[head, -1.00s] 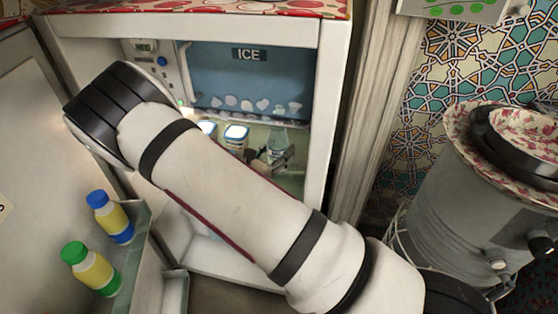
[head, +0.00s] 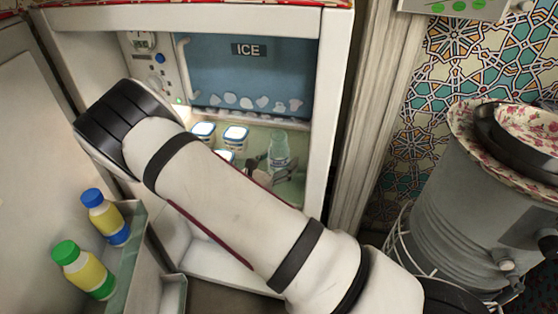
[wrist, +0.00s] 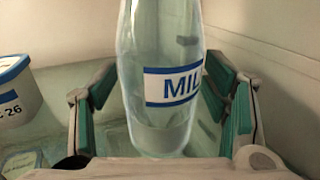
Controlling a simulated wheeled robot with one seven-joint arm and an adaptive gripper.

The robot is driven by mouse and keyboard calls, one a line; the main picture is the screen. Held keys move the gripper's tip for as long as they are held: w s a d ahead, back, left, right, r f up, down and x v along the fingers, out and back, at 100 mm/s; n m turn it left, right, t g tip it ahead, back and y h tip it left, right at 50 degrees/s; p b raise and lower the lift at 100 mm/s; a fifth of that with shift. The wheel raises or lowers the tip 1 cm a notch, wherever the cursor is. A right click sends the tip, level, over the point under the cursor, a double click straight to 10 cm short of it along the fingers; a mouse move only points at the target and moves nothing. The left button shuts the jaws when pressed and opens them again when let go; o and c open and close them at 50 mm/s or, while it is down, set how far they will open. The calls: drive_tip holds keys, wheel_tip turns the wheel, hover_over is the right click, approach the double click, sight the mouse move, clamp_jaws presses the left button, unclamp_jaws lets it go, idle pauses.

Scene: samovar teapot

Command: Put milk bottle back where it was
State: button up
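The clear milk bottle (head: 279,150) stands upright on the glass fridge shelf (head: 297,190), at the right of the interior. Its "MILK" label partly shows in the wrist view, where the bottle (wrist: 160,45) fills the middle and its top is cut off. My gripper (head: 262,172) is in front of the bottle in the head view, partly hidden by my arm. In the wrist view my gripper (wrist: 165,95) has its green-padded fingers spread on either side of the bottle, with gaps showing at both sides.
White tubs with blue lids (head: 236,137) stand left of the bottle; one tub (wrist: 15,95) shows in the wrist view. The ICE compartment (head: 249,80) is behind. The open fridge door (head: 40,120) holds blue-capped (head: 107,217) and green-capped (head: 82,268) bottles. The fridge's right wall (head: 328,120) is close.

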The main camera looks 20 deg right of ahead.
drive_tip(key=shift+r, duration=0.15)
drive_tip(key=p+v, duration=0.3)
drive_tip(key=v, duration=0.9)
drive_tip(key=shift+a, duration=0.1)
